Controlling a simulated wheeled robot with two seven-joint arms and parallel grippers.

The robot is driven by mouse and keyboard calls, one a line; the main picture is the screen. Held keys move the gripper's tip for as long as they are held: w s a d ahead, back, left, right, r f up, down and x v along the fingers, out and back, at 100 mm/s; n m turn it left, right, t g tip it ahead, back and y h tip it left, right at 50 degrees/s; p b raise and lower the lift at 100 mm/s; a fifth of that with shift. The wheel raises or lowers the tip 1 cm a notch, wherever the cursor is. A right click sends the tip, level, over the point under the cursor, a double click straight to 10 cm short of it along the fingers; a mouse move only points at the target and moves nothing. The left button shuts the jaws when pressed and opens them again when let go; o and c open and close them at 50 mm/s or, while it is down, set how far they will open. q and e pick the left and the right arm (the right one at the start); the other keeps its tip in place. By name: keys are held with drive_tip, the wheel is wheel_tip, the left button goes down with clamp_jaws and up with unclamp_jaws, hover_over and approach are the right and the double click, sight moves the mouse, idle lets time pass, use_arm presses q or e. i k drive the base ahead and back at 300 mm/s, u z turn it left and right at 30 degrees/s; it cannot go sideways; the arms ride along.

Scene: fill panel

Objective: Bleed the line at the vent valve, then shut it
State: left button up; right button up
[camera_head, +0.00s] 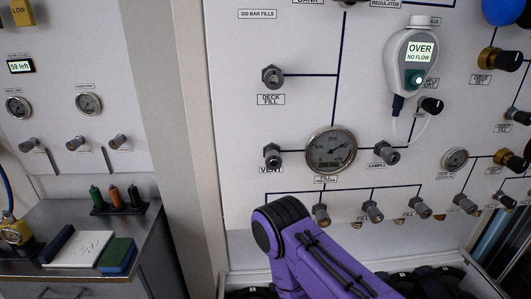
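The vent valve (272,155) is a small dark knob on the white panel, just above its VENT label, left of the large round gauge (331,150). I cannot tell whether it is open or shut. The gauge's dark needle points toward the upper right. One purple arm link of mine with a black round joint rises from the bottom, below the vent valve and the gauge. Neither gripper's fingers show in the view.
A deck fill valve (272,77) sits above the vent valve, and a sample valve (387,153) is right of the gauge. A white meter (410,58) reads OVER NO FLOW. Several fill valves line the panel below. A metal counter (60,218) stands at left.

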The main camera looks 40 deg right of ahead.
sight(273, 161)
drive_tip(key=z, duration=1.7)
drive_tip(key=i, duration=0.25)
drive_tip(key=u, duration=0.65)
